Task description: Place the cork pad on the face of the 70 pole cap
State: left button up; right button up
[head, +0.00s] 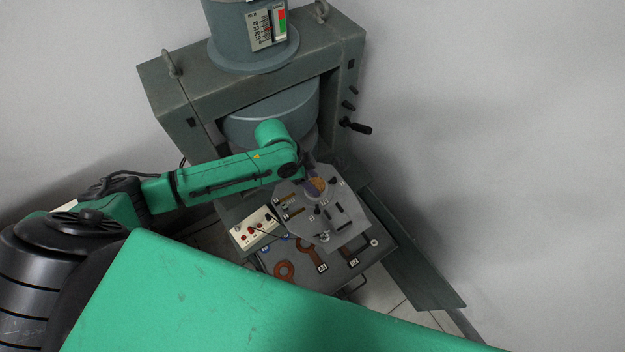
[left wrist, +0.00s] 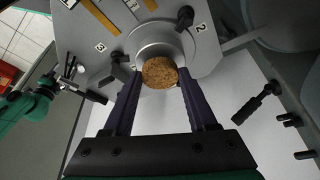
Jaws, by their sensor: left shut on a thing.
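My left gripper (left wrist: 161,98) is shut on the cork pad (left wrist: 161,72), a round brown speckled disc held at the tips of its two purple fingers. The pad also shows in the head view (head: 319,185), beside the left gripper (head: 311,182). In the left wrist view, a round grey metal piece (left wrist: 158,38) on a grey plate lies just beyond the pad, and the pad overlaps its lower edge. I cannot tell whether they touch. No 70 mark is readable, so I cannot tell which part is the 70 pole cap. My right gripper is not in view.
The grey plate (head: 345,222) bears small black knobs and numbered marks. A white control box (head: 254,231) stands left. The large grey magnet frame (head: 255,80) rises behind, with black handles (head: 357,127) at its right.

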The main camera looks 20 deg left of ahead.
pick_arm(q)
jog(key=shift+f, duration=0.35)
jog(key=shift+f, duration=0.1)
jog(key=o, duration=1.3)
jog(key=v, duration=1.2)
